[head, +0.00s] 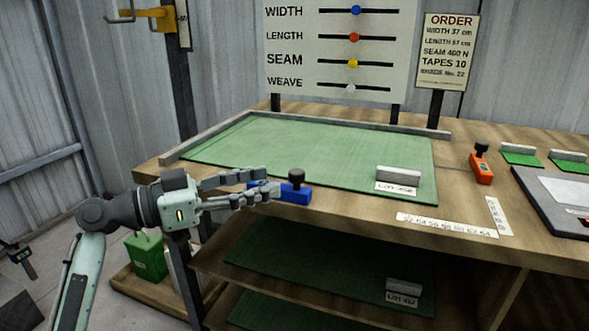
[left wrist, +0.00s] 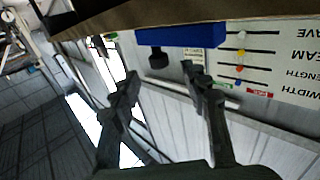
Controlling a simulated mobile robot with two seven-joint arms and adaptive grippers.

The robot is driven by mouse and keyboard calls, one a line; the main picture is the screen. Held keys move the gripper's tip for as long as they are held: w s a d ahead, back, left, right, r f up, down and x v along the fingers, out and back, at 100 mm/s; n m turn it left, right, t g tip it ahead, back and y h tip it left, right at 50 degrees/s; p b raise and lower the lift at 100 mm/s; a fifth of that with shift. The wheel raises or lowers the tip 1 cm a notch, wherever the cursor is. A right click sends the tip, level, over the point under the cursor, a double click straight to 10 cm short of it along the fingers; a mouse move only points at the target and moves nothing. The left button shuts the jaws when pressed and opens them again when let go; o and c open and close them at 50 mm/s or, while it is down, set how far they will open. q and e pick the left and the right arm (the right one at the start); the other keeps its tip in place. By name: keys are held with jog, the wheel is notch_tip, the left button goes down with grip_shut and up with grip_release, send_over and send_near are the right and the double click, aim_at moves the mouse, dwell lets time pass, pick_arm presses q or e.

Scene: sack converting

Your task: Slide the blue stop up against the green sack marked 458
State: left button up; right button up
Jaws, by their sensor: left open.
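The blue stop (head: 296,196), with a black knob on top, sits at the bench's front edge near the long front side of a large green sack (head: 300,150). I cannot tell whether they touch. The sack lies flat, with a LOT tag (head: 396,188) whose number is too blurred to read surely. My left gripper (head: 266,184) is open, its fingers at the stop's left end and hiding part of it. In the left wrist view the stop (left wrist: 185,37) and its knob appear upside down, beyond the open fingers (left wrist: 160,78). My right gripper is out of view.
Grey rails (head: 345,124) border the sack's back and left. An orange block with a black knob (head: 481,170) and a grey panel (head: 560,200) stand at right. Scale strips (head: 447,224) mark the bench front. Another tagged green sack (head: 330,265) lies on a shelf below.

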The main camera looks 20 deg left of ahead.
aim_at(297, 171)
pick_arm(q)
jog(key=p+x, duration=0.1)
jog(key=x, duration=0.5)
jog(key=shift+d+r, duration=0.1)
jog(key=shift+d, duration=0.05)
jog(key=shift+w+d+p, duration=0.3)
jog(key=shift+w+d, duration=0.1)
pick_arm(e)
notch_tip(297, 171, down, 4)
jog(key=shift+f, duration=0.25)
pick_arm(q)
grip_shut()
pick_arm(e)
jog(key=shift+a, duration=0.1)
